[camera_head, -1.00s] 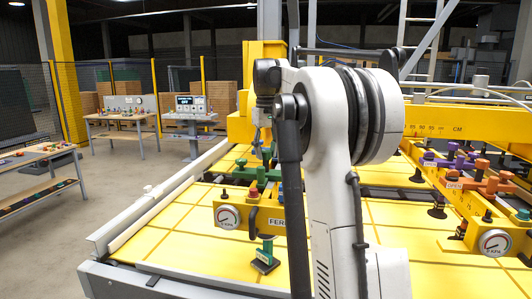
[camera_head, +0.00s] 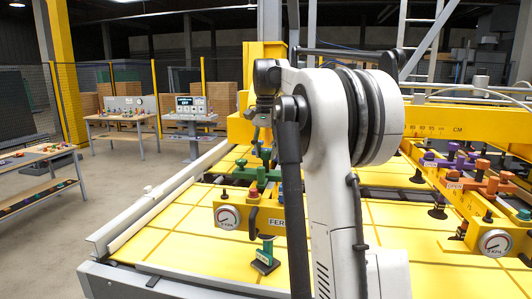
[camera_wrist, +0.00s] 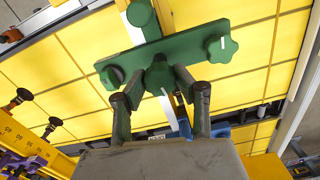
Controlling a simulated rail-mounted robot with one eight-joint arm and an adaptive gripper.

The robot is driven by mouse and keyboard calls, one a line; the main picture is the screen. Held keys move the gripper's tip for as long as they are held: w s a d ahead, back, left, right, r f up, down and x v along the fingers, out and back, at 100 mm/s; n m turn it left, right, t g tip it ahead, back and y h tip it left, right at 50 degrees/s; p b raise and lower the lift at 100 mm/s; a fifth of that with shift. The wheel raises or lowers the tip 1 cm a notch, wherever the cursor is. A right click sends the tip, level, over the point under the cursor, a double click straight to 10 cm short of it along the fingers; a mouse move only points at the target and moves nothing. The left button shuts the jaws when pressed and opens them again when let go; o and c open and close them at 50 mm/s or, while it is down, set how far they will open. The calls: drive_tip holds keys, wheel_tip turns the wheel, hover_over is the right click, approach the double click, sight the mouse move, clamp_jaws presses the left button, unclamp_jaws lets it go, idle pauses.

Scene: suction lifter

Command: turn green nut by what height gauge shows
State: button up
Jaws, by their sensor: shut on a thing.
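In the wrist view, a green nut (camera_wrist: 158,77) with a lobed rim sits at the middle of a green crossbar (camera_wrist: 191,45). My gripper (camera_wrist: 157,86) has its two dark fingers on either side of this nut and is shut on it. In the head view the green crossbar (camera_head: 258,174) is partly visible, while my arm hides much of the grip. A small green stand (camera_head: 265,256) is on the yellow panel; I cannot tell whether it is the height gauge, and no reading is legible.
A kPa dial (camera_head: 228,217) and a red button (camera_head: 253,196) are on the yellow frame near the crossbar. Another dial (camera_head: 495,243) is at right. Purple and orange fittings (camera_head: 487,178) stand beyond my arm. A yellow beam (camera_head: 465,122) carries a cm scale. Workbenches (camera_head: 122,117) stand at back left.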

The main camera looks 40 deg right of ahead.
sight(266, 151)
drive_tip(key=shift+m, duration=0.7)
drive_tip(key=o, duration=1.1)
drive_tip(key=shift+r, duration=0.15)
wheel_tip(266, 151, up, 12)
drive_tip(key=shift+f, duration=0.1)
idle(0.3)
